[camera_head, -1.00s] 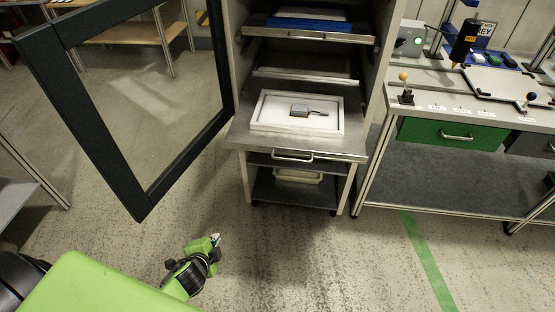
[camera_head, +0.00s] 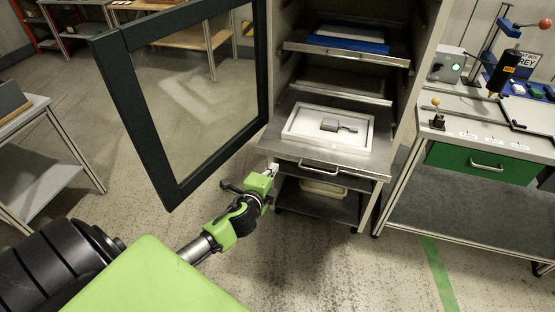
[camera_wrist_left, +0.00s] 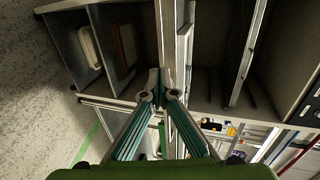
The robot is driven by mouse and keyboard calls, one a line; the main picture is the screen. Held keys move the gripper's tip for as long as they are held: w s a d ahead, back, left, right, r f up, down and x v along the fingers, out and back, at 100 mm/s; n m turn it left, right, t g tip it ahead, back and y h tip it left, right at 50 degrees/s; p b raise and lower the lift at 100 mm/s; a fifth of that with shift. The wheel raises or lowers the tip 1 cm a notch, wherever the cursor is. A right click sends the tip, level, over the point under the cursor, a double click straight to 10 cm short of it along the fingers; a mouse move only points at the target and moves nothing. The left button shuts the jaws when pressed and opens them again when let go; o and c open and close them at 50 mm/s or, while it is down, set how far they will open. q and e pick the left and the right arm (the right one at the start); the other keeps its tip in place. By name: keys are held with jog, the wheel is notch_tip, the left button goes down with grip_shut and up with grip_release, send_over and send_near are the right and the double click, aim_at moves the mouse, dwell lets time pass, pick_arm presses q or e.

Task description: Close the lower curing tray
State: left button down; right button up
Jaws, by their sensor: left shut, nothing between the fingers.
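The lower curing tray (camera_head: 376,164) sticks out of the cabinet in the head view. It is a flat metal tray with a bar handle (camera_head: 325,172) on its front. A white frame (camera_head: 368,141) lies on it with a small dark grey part (camera_head: 337,126) inside. My left gripper (camera_head: 273,169) is shut and empty, close to the tray's left front corner and slightly below its top surface. In the left wrist view the closed fingertips (camera_wrist_left: 159,86) point at the tray's edge strip; I cannot tell whether they touch. My right gripper is out of view.
The open glazed door (camera_head: 180,110) stands left of the cabinet, close to my left arm. An upper shelf (camera_head: 345,53) holds a blue item (camera_head: 350,44). A bench with a green drawer (camera_head: 480,163) stands at right. A grey table (camera_head: 45,160) is at left.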

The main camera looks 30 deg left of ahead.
aim_at(280, 156)
pick_arm(q)
jog(key=x, duration=0.2)
jog(key=r+p+x, duration=0.1)
jog(key=x, duration=0.1)
jog(key=shift+w+a, duration=0.15)
jog(key=shift+w, duration=0.25)
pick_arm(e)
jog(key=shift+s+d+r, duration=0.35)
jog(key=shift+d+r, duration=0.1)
